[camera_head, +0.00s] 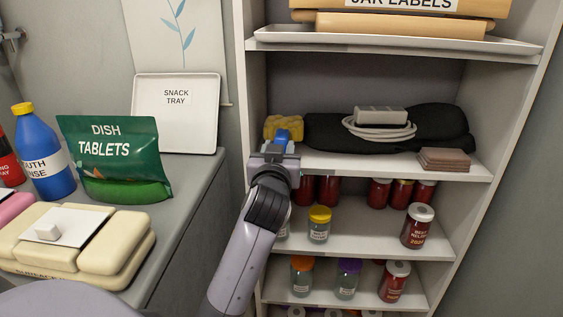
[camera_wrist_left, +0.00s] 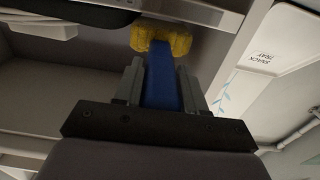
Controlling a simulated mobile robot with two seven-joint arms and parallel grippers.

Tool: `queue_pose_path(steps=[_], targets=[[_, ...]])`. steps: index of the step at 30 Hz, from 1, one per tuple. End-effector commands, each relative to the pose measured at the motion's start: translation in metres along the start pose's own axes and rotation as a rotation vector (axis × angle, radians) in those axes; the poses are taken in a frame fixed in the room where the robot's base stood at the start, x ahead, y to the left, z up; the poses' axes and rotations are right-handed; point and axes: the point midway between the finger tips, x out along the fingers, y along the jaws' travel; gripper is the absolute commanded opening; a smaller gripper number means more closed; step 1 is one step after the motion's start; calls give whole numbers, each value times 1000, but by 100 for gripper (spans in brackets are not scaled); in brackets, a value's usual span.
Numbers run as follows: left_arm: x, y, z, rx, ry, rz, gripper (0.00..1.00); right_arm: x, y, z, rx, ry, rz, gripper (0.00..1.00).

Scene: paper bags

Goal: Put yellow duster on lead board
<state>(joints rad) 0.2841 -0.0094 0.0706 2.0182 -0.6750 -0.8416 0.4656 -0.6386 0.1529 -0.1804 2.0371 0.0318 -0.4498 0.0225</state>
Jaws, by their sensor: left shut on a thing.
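The yellow duster (camera_head: 283,125) has a fluffy yellow head and a blue handle. My left gripper (camera_head: 279,148) is shut on the handle and holds the duster at the left end of the middle shelf. In the left wrist view the yellow head (camera_wrist_left: 160,39) sticks out beyond the fingers, and the blue handle (camera_wrist_left: 163,80) lies between them. A grey extension lead board (camera_head: 380,116) with a coiled pale cable rests on a black soft bundle, right of the duster and apart from it. My right gripper is in neither view.
The black bundle (camera_head: 440,122) fills much of the middle shelf (camera_head: 350,165). A stack of brown squares (camera_head: 443,160) lies at its front right. The shelf above holds a white tray (camera_head: 390,42). Jars (camera_head: 319,224) stand below. A counter with a green pouch (camera_head: 115,160) is at left.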

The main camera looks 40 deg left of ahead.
Motion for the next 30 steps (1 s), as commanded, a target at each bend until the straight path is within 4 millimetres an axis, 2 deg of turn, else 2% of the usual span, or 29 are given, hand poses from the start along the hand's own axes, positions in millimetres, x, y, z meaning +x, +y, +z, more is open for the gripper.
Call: queue_pose_path(steps=[1,4,15,16,18,30], targets=[[0,0,11,4,-1,0,0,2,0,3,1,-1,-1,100],[0,0,23,2,1,1,0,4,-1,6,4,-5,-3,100],[0,0,27,0,2,0,0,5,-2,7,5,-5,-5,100],[0,0,28,1,-1,0,47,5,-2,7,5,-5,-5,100],[0,0,27,1,-1,0,66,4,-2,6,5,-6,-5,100],[0,0,23,1,0,0,66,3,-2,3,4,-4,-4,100]])
